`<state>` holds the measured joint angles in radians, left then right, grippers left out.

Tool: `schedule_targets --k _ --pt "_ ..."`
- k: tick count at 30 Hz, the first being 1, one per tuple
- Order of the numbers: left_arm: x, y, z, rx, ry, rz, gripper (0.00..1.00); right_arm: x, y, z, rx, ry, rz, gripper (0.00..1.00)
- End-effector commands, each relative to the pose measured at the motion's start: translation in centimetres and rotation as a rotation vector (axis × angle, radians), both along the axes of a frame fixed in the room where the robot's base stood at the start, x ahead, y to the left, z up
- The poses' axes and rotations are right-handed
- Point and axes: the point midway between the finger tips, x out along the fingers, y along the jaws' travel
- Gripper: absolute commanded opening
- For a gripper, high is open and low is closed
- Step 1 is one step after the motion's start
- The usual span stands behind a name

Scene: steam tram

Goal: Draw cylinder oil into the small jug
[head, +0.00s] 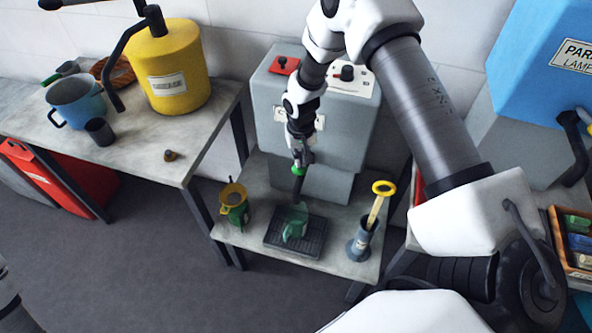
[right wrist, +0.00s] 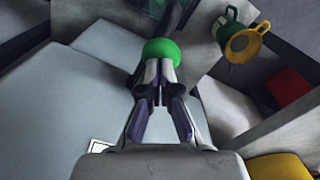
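A small green jug (head: 295,226) stands on a dark drip tray (head: 284,247) on the low bench, below a dark spout. The spout belongs to a tap with a green band (head: 298,170) in front of the grey oil cabinet (head: 330,125). My right gripper (head: 302,158) is at the tap from above. In the right wrist view, its fingertips (right wrist: 161,78) are drawn close together at the near edge of the green band (right wrist: 161,52). They appear shut on the tap, though the gripped part is mostly hidden. My left gripper is out of view.
A green can with a yellow rim (head: 234,204) stands left of the tray. A grey-blue pot (head: 361,246) with a yellow-ringed handle stands right. The left table holds a yellow drum (head: 180,65), a blue mug (head: 75,100) and a dark cup (head: 99,131).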

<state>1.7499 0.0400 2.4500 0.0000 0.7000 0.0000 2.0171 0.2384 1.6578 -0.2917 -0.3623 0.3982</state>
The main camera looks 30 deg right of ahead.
Motion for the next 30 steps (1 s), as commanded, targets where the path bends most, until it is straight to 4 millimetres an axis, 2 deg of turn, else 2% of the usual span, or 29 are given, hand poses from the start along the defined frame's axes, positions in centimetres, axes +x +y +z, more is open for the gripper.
schedule_targets --k 30 --pt "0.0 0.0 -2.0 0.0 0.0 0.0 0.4 0.0 0.0 -3.2 0.0 0.0 0.0 0.0"
